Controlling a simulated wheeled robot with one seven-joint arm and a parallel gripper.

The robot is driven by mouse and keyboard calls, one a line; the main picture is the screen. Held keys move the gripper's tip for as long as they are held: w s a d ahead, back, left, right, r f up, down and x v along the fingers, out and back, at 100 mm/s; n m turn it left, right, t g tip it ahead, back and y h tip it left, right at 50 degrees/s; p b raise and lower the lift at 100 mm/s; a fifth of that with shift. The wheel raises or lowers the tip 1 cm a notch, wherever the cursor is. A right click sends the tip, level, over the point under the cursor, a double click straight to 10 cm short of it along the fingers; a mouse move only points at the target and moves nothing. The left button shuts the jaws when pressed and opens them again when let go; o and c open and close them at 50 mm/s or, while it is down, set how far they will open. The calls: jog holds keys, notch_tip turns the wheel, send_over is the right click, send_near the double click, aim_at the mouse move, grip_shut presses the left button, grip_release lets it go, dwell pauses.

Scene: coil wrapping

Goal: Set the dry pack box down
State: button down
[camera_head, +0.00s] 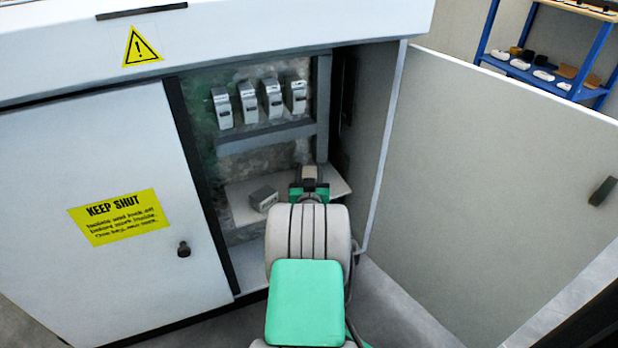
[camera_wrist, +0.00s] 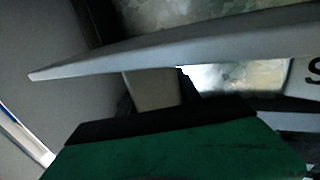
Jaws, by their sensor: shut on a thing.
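My gripper (camera_head: 310,188) reaches into the open cabinet, at the right part of a small pale shelf (camera_head: 238,192). It is shut on a small grey-brown block, which I take as the dry pack box (camera_head: 309,172); my arm and fingers hide much of it. In the wrist view the block (camera_wrist: 152,90) stands out beyond the dark finger edge, and a pale panel (camera_wrist: 170,48) cuts across its far end. I cannot tell whether the block touches the shelf. A grey box (camera_head: 263,198) with a pale mark lies on the shelf, left of my gripper.
Several grey units (camera_head: 247,102) hang in a row above the shelf, over a grey crossbar (camera_head: 266,136). The left door (camera_head: 90,270) is shut. The right door (camera_head: 490,190) stands wide open beside my arm. A blue rack (camera_head: 535,80) stands far right.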

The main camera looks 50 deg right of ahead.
jog(key=shift+r, duration=0.2)
jog(key=shift+f, duration=0.1)
jog(key=c, duration=1.3)
grip_release()
jog(key=shift+f, duration=0.1)
jog(key=o, duration=0.5)
jog(key=shift+c, duration=0.2)
jog(key=shift+s+a+r+p, duration=0.15)
jog(key=shift+r+p, duration=0.05)
jog(key=shift+p, duration=0.2)
jog(key=p+v, duration=0.2)
jog(key=v, duration=0.9)
jog(key=shift+s+a+p, duration=0.15)
jog(key=shift+a+p, duration=0.1)
jog(key=shift+p, duration=0.1)
jog(key=shift+f, duration=0.1)
